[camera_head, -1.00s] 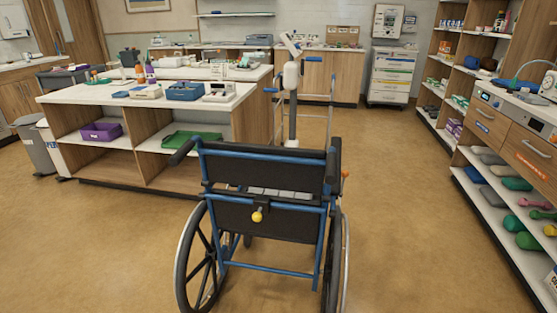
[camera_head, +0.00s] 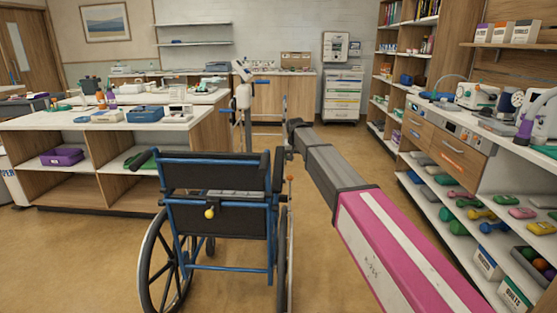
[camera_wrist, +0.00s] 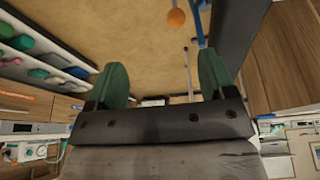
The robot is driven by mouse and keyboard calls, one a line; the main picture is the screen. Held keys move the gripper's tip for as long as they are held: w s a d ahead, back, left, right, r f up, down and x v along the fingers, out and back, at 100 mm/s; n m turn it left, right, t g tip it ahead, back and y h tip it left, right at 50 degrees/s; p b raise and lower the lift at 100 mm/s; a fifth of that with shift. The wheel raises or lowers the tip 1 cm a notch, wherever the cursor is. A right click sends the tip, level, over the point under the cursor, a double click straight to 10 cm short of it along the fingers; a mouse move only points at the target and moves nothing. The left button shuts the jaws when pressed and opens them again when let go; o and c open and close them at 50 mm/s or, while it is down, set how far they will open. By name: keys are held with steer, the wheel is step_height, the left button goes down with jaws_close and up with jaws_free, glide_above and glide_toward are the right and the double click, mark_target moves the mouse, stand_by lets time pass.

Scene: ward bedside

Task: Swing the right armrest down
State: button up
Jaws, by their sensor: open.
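The wheelchair (camera_head: 215,190) stands with its back towards me in the head view. Its right armrest (camera_head: 278,168) shows as a dark pad standing upright beside the backrest's right edge. The left armrest (camera_head: 142,159) lies lower and runs forward. My gripper (camera_head: 294,132) is at the end of my outstretched arm, above and slightly right of the right armrest in the picture. In the wrist view its green fingers (camera_wrist: 161,72) are apart with nothing between them. An orange knob (camera_wrist: 176,18) and a dark slab (camera_wrist: 236,35), perhaps the armrest, show beyond the fingers.
A shelf unit (camera_head: 470,215) with weights and boxes stands along the right. A low island (camera_head: 110,185) with trays is on the left. A white stand (camera_head: 243,95) is beyond the wheelchair. Bare floor (camera_head: 330,285) lies between the wheelchair and shelves.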

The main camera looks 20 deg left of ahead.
glide_toward(280, 155)
steer(key=shift+f, duration=0.75)
steer(key=shift+a, duration=0.1)
steer(key=x, duration=1)
steer(key=shift+w+a+f, duration=0.1)
steer(key=shift+w+f, duration=0.1)
steer(key=shift+w, duration=0.1)
steer(key=c, duration=1.3)
steer(key=f, duration=0.2)
steer(key=f+g, duration=0.1)
steer(key=f, duration=0.2)
steer(key=w+f+g, duration=0.1)
steer(key=f, duration=0.2)
steer(key=shift+w+a, duration=0.1)
